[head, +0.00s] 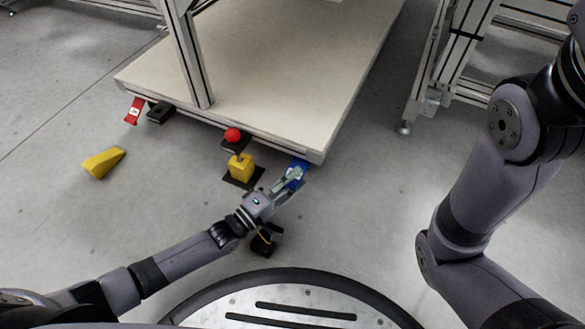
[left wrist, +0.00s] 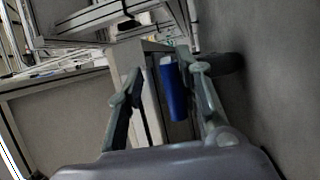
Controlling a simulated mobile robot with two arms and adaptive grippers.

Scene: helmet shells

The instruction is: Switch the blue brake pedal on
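The blue brake pedal (head: 299,165) sits at the front right corner of the low cart platform, partly hidden by my left gripper. My left gripper (head: 295,177) reaches it from the front. In the left wrist view the blue pedal (left wrist: 173,92) lies between the two spread fingers (left wrist: 160,78), close to the right finger and with a gap to the left one. I cannot tell whether a finger touches it. My right gripper is out of view; only my right arm shows.
The platform (head: 270,70) carries an upright metal post (head: 188,55). A red pedal (head: 134,111) is at its left front edge. A yellow wedge (head: 104,162) lies on the floor.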

